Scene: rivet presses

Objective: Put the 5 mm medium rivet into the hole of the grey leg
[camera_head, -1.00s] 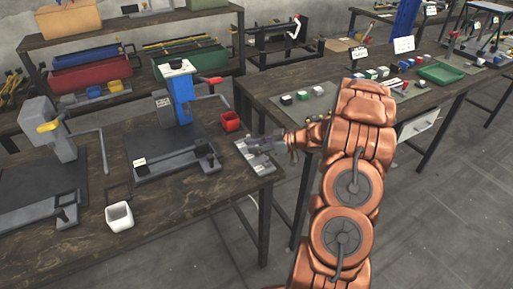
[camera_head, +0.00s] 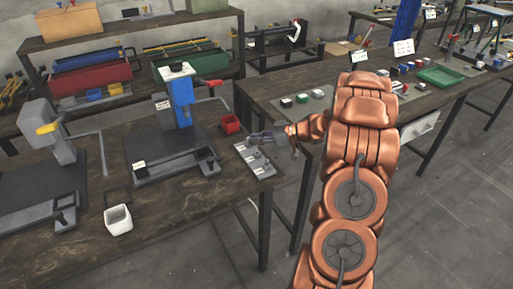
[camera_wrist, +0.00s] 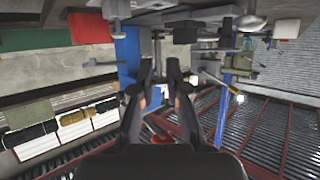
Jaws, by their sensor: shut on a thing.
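My gripper (camera_head: 275,137) is over the back right edge of a grey plate (camera_head: 262,169) at the right end of the near bench. Its two fingers (camera_wrist: 162,82) show in the wrist view, close together with a narrow gap. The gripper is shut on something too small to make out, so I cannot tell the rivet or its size. The plate carries several small pale parts. I cannot pick out the grey leg or its hole in either view.
A blue press (camera_head: 181,101) and a grey press (camera_head: 50,132) stand on the near bench. A red bin (camera_head: 230,124) sits behind the plate, and a white bin (camera_head: 118,220) stands at the front. The right bench holds small coloured boxes and a green tray (camera_head: 441,76).

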